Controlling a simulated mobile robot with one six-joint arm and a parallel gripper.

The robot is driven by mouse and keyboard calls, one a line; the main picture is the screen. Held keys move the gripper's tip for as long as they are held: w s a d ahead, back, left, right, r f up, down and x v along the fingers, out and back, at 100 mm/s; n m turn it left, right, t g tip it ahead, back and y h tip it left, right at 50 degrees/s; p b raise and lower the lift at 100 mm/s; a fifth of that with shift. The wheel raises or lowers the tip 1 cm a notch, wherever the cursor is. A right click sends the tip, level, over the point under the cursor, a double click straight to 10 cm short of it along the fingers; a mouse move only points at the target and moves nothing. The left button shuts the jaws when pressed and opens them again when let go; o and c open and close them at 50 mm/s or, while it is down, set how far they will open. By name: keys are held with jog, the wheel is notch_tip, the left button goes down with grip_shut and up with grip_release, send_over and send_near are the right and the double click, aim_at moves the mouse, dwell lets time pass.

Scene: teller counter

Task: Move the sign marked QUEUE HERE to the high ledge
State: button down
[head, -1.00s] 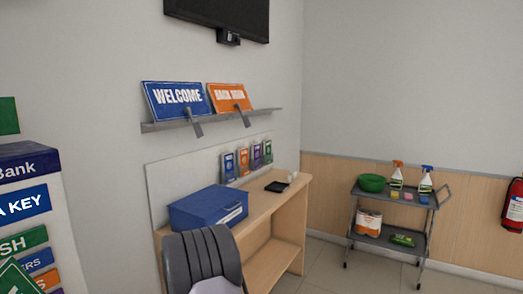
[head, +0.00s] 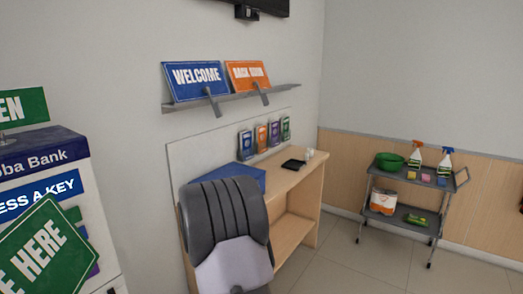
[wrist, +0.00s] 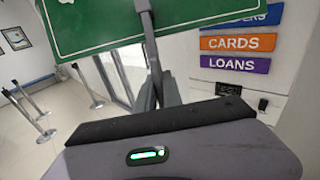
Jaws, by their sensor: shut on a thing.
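The green QUEUE HERE sign (head: 48,250) shows at the lower left of the head view, tilted, with "E HERE" readable and its left part cut off. In the wrist view the green sign (wrist: 105,25) fills the top, with a grey stem running down from it. My gripper (wrist: 152,88) is shut on the sign in the wrist view; its fingertips are hard to make out. My gripper does not show in the head view. The high ledge (head: 288,91) is a grey wall shelf, well to the right of the sign and higher up.
Below are a desk (head: 290,190) and a grey chair (head: 225,215). A bank kiosk (head: 45,155) is behind the held sign. A cart (head: 405,215) stands right.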

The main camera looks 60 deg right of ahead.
jog(key=shift+a+r, duration=0.1)
jog(key=shift+r, duration=0.85)
jog(key=shift+r+p, duration=0.1)
jog(key=shift+p, duration=0.2)
jog(key=shift+m+t+h, duration=0.4)
jog(key=shift+t+h, duration=0.1)
jog(key=shift+t, duration=0.2)
notch_tip(320, 180, up, 7)
jog(key=p, duration=0.4)
jog(key=shift+s+a+f, duration=0.1)
jog(key=shift+a+f, duration=0.05)
jog(key=shift+f, duration=0.15)
notch_tip(320, 180, up, 3)
jog(key=p, duration=0.3)
jog(key=shift+a+f+p, duration=0.1)
jog(key=shift+p, duration=0.3)
notch_tip(320, 180, up, 4)
jog(key=p, duration=0.7)
jog(key=shift+a+f+m+t+h, duration=0.1)
jog(key=shift+f+m+t+h, duration=0.05)
jog(key=shift+m+t+h, duration=0.2)
